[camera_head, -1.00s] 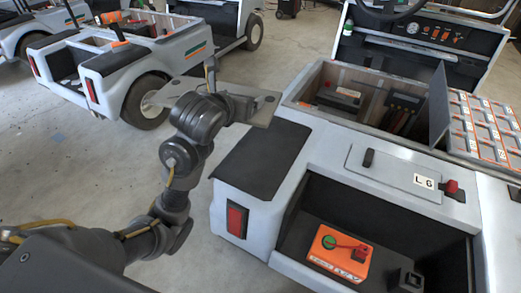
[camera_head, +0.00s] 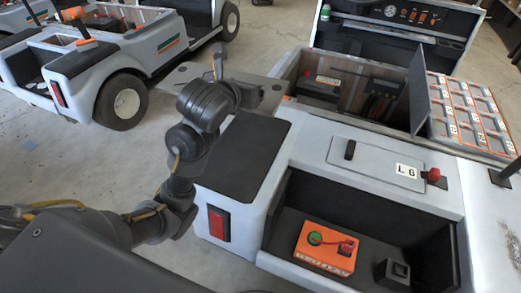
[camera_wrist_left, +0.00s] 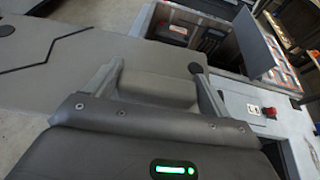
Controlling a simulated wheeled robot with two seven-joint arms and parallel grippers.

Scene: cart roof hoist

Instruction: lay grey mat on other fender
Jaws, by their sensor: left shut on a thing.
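The grey mat (camera_head: 266,92) is a flat, stiff-looking sheet held out level beyond the near cart's left fender in the head view. In the left wrist view the mat (camera_wrist_left: 60,55) shows black line marks and spreads to the left. My left gripper (camera_wrist_left: 160,85) is shut on a grey block-like part at the mat; its fingers are mostly hidden behind my wrist in the head view. The near cart's left fender (camera_head: 248,155) has a dark top and a red rear lamp. The near cart's right fender is only partly in view at the right edge. My right gripper is out of view.
The near cart has an open bay (camera_head: 340,90) with a raised dark lid (camera_head: 420,95), a panel marked L 6 (camera_head: 375,165), and an orange box (camera_head: 325,247) in its rear recess. Another cart (camera_head: 90,75) stands at the left. Bare floor lies between the carts.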

